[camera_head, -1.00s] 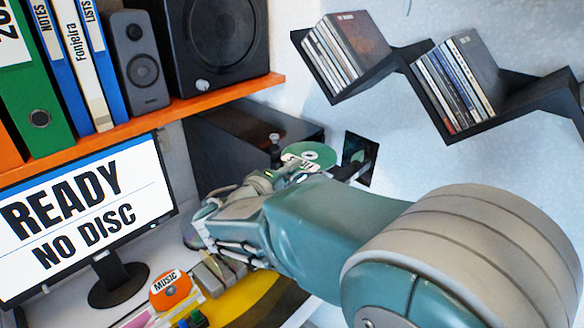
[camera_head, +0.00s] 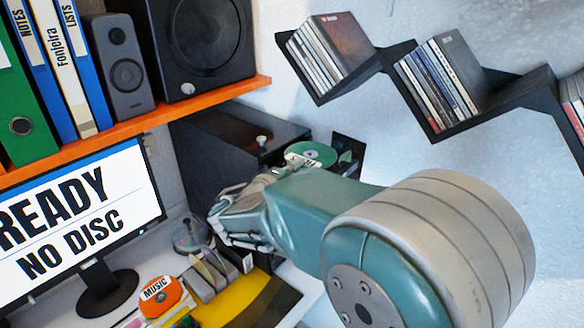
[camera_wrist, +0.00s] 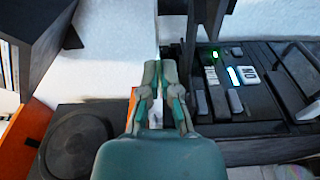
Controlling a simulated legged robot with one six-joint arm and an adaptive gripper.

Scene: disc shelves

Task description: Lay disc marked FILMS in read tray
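A green disc (camera_head: 316,150) with a white label shows in the head view, partly hidden behind my arm; its lettering is too small to read now. It appears beside the black box (camera_head: 225,140) under the orange shelf. My gripper (camera_wrist: 160,72) shows in the wrist view with its fingertips close together, pointing at the wall. I cannot make out the disc there, nor whether the fingers hold its edge. The monitor (camera_head: 75,215) shows READY and NO DISC. I cannot make out the read tray clearly.
An orange disc marked MUSIC (camera_head: 160,296) stands on the desk near grey holders (camera_head: 210,275). An orange shelf (camera_head: 200,102) with speakers and binders is above. Black zigzag wall shelves (camera_head: 500,112) hold disc cases.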

